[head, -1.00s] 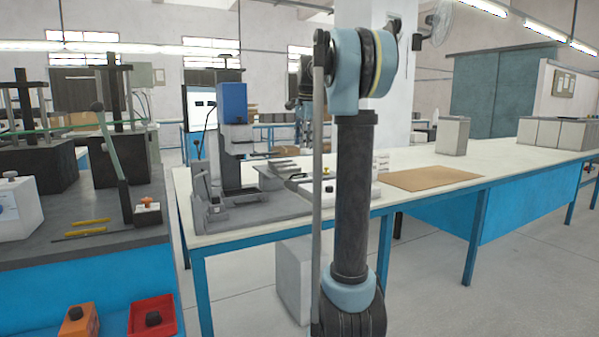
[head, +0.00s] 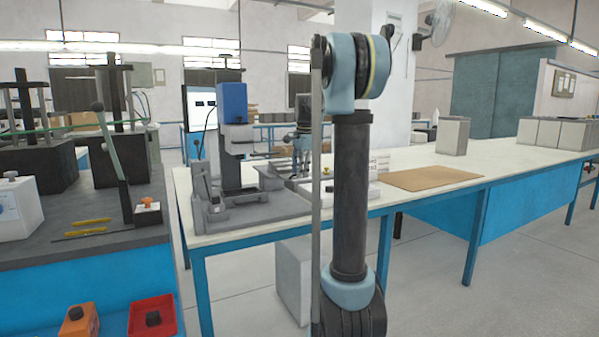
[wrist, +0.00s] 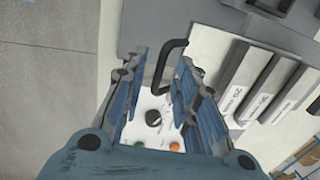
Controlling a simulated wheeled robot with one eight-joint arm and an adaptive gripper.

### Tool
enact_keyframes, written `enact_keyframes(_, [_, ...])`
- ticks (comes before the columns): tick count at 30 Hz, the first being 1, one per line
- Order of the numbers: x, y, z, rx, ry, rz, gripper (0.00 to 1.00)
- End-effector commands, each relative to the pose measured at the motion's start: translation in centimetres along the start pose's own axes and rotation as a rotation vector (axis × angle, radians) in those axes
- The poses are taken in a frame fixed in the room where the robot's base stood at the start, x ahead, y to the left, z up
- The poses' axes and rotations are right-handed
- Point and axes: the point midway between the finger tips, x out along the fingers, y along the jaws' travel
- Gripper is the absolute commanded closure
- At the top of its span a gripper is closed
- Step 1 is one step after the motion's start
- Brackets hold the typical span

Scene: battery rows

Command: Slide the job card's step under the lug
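My gripper (wrist: 160,66) points down with its two blue fingers apart. It also shows low over the bench in the head view (head: 301,168), partly behind my arm. A black bar handle (wrist: 171,62) shows between the fingertips; I cannot tell whether they touch it. Several pale step blocks with printed labels (wrist: 243,88) lie side by side to the right of the fingers, on a grey plate. The labels are too small to read. I cannot make out the lug.
A white box with a black knob (wrist: 153,118) and green and orange buttons lies below the fingers. A blue-headed press (head: 232,103) and a grey fixture (head: 214,208) stand left on the bench. A brown mat (head: 434,179) lies right, with bare bench top (head: 500,165) beyond.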

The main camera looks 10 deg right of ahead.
Motion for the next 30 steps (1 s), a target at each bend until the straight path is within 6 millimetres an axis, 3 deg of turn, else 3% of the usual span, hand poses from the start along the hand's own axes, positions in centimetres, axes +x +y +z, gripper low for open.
enact_keyframes(5, [0.0, 0.0, 0.0, 0.000, 0.000, 0.000, 0.74])
enact_keyframes(8, [0.0, 0.0, 0.0, 0.000, 0.000, 0.000, 0.97])
enact_keyframes(9, [0.0, 0.0, 0.0, 0.000, 0.000, 0.000, 1.00])
enact_keyframes(19, [0.1, -0.8, 0.0, -0.001, 0.000, 0.000, 1.00])
enact_keyframes(30, [1.1, -6.6, -0.2, -0.001, 0.000, -0.001, 1.00])
